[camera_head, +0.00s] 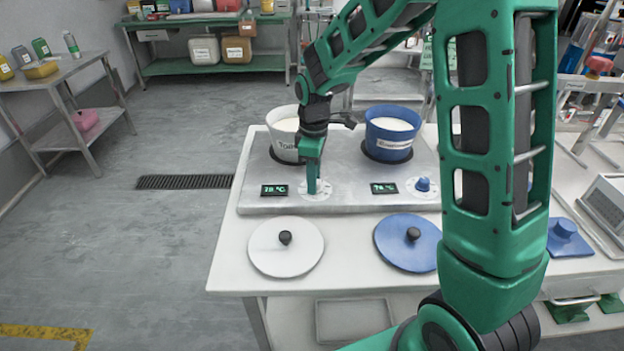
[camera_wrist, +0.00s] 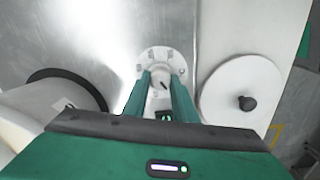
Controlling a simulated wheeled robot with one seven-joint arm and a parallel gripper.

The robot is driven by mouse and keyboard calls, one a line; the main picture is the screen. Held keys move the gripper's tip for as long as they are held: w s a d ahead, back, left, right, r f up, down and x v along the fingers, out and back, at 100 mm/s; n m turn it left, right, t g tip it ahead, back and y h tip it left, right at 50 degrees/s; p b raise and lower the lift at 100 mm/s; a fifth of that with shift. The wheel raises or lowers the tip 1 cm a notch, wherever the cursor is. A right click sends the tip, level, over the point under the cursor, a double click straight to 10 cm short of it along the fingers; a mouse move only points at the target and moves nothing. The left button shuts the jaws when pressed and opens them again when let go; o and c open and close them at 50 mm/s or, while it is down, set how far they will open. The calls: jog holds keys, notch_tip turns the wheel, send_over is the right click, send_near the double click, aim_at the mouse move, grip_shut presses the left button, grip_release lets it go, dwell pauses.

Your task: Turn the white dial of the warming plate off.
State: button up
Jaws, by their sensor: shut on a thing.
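The warming plate (camera_head: 255,200) is a flat silver slab on the white table. The white dial (camera_wrist: 158,76) sits on a round white marked disc (camera_head: 325,190) at the plate's front edge. A dark mark shows on the dial in the wrist view. My gripper (camera_head: 312,190) reaches down from above with its two fingers on either side of the dial, shut on it. In the head view the fingers hide most of the dial. A small green-lit display (camera_head: 275,190) stands left of the disc; its digits are hard to read.
A white pot (camera_head: 285,138) and a blue pot (camera_head: 390,135) stand on the plate behind. A blue dial (camera_head: 423,185) with its own display (camera_head: 384,188) is to the right. A white lid (camera_head: 287,255) and a blue lid (camera_head: 400,250) lie in front.

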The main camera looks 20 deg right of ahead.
jog(key=shift+w+r, duration=0.15)
jog(key=shift+w, duration=0.1)
jog(key=o, duration=1)
jog(key=shift+o, duration=0.2)
jog(key=shift+s, duration=0.15)
notch_tip(320, 180, up, 11)
jog(key=shift+f, duration=0.2)
